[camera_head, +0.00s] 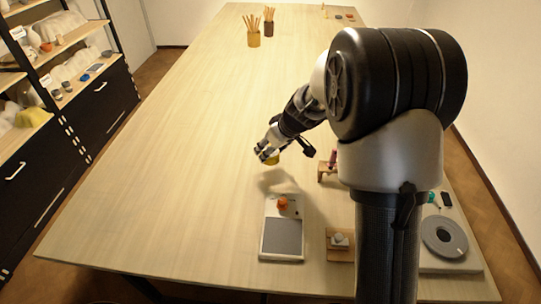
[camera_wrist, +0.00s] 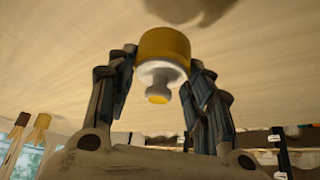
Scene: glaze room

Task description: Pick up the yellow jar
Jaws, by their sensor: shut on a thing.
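The yellow jar (camera_wrist: 163,45) is between the two fingers of my gripper (camera_wrist: 160,85) in the wrist view. It has a yellow body, a white collar and a white knob with a yellow tip. The fingers are shut on its sides. In the head view, my gripper (camera_head: 268,153) is over the middle of the table, and only a small part of the yellow jar (camera_head: 274,160) shows below the fingers. A soft shadow lies on the table apart from the jar, so the jar appears to be held above the surface.
A tray (camera_head: 262,238) with a grey pad and an orange object is in front of my gripper. A small wooden stand (camera_head: 321,168) is to the right. A board with a grey disc (camera_head: 445,237) is at right front. Brush pots (camera_head: 253,39) stand far back. The table's left side is clear.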

